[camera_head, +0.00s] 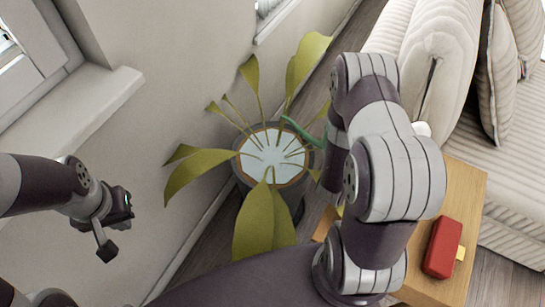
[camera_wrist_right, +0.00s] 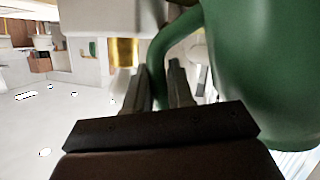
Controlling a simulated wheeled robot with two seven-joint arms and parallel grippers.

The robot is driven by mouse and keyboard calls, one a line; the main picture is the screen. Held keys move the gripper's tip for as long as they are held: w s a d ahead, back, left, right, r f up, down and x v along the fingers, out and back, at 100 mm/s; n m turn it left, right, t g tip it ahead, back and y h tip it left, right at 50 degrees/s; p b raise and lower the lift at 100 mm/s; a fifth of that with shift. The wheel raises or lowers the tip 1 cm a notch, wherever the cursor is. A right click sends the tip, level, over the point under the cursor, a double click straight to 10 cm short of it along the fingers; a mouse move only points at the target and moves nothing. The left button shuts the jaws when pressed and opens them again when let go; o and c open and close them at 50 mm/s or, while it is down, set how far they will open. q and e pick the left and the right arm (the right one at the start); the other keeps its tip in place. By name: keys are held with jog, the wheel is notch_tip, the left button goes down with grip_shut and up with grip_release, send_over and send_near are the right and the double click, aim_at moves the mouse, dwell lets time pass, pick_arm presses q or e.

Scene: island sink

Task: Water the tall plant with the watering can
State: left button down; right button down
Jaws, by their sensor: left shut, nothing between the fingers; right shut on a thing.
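The tall plant (camera_head: 265,220) has long yellow-green leaves and stands in a dark round pot with a pale surface inside. The green watering can (camera_wrist_right: 265,70) fills the right side of the right wrist view. In the head view only its thin green spout (camera_head: 301,130) shows, over the far right rim of the pot; my right arm hides the rest. My right gripper (camera_wrist_right: 165,80) is shut on the can's curved green handle. In the head view the right gripper is hidden. My left gripper (camera_head: 108,235) is shut and empty, left of the plant and apart from it.
A wall with a ledge (camera_head: 85,110) runs along the left, close to the leaves. A wooden table (camera_head: 463,190) with a red box (camera_head: 442,248) stands at the right, before a striped cream sofa (camera_head: 520,215). Some dark floor shows around the pot.

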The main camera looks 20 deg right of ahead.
jog(key=shift+w+a+f+b, duration=0.25)
jog(key=shift+f+b, duration=0.1)
jog(key=shift+f, duration=0.2)
jog(key=shift+w+r+n, duration=0.1)
jog(key=shift+r+n, duration=0.05)
jog(key=shift+n, duration=0.15)
jog(key=shift+w+a, duration=0.15)
jog(key=shift+w+a+h, duration=0.2)
jog(key=shift+h, duration=0.1)
dwell(0.6)
